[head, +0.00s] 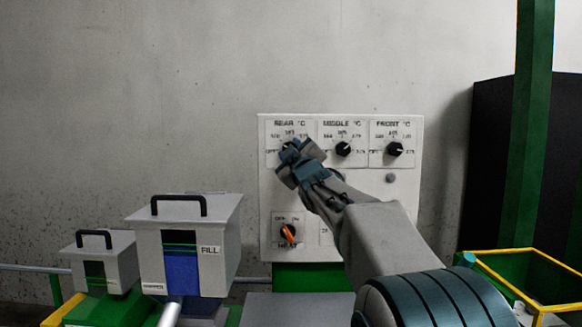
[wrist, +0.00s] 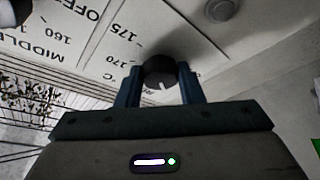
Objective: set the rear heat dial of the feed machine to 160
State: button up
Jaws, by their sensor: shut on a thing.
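My gripper (head: 292,150) is at the rear dial, at the upper left of the white panel (head: 370,220) of the feed machine, under the REAR label (head: 290,123). In the wrist view the two fingers (wrist: 165,85) are shut on the sides of the black round dial (wrist: 159,70). A white mark on the dial points down in that picture. The 170 (wrist: 130,60) and 175 (wrist: 125,28) labels show beside the dial, but the number under the mark cannot be read. In the head view my gripper hides most of this dial.
The middle dial (head: 343,149) and front dial (head: 395,149) are to the right. An orange heat switch (head: 288,232) is below. A grey button (wrist: 220,9) is close to the held dial. A hopper (head: 185,245) stands at left, a yellow-rimmed green bin (head: 500,251) at right.

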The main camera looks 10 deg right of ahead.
jog(key=shift+m+b, duration=0.6)
jog(key=o, duration=1)
jog(key=shift+f, duration=0.1)
jog(key=a+b+v, duration=0.1)
jog(key=b+v, duration=0.2)
jog(key=v, duration=1)
jog(key=shift+s+d+f+b, duration=0.15)
jog(key=shift+s+d+b, duration=0.2)
jog(key=shift+b, duration=0.05)
